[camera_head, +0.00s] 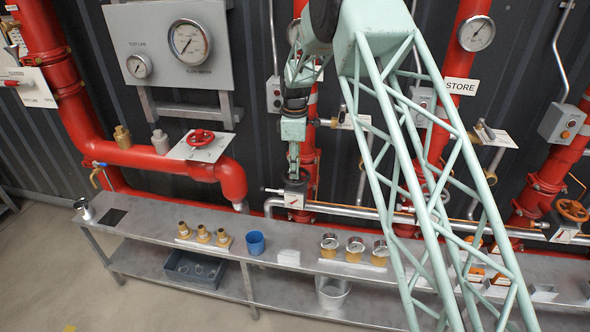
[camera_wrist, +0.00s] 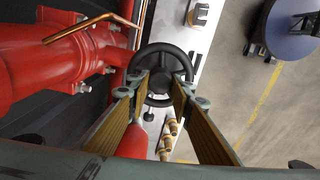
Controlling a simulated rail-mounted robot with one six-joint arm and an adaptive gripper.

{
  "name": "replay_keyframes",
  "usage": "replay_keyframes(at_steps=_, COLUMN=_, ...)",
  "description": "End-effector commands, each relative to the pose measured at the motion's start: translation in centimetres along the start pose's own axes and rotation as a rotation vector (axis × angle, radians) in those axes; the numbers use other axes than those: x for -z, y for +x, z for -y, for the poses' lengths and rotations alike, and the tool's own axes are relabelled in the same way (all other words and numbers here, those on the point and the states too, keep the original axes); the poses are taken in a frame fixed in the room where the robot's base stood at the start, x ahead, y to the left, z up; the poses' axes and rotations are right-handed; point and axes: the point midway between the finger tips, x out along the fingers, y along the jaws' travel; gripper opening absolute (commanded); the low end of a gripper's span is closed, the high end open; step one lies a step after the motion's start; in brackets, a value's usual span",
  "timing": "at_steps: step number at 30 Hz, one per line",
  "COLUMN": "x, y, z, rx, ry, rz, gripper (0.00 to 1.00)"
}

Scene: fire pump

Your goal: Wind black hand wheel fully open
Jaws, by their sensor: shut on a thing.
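The black hand wheel (camera_wrist: 160,48) is in the upper middle of the wrist view, with a dark rim, spokes and a round hub. My gripper (camera_wrist: 160,82) is shut on the hand wheel, with one finger on each side. The fingers cover parts of the wheel's left and right sides. In the head view, my gripper (camera_head: 294,168) points down in front of the red pipework, above the bench. The wheel is not clear there. I cannot tell how far the wheel is turned.
A grey bench (camera_head: 150,216) runs below, carrying brass fittings (camera_head: 203,234), a blue cup (camera_head: 255,243) and round gauges (camera_head: 355,246). A red hand wheel (camera_head: 200,137) is to the left, an orange one (camera_head: 572,210) far right.

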Motion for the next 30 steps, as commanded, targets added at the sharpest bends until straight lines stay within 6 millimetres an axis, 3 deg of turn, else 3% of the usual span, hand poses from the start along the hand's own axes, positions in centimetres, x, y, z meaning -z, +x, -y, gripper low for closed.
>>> replay_keyframes(at_steps=1, x=-0.29, y=1.32, z=0.64, rx=0.016, ry=-0.026, rz=0.006, gripper=0.04)
replay_keyframes(at_steps=30, x=-0.37, y=1.34, z=0.85, rx=0.017, ry=-0.526, rz=0.002, gripper=0.04)
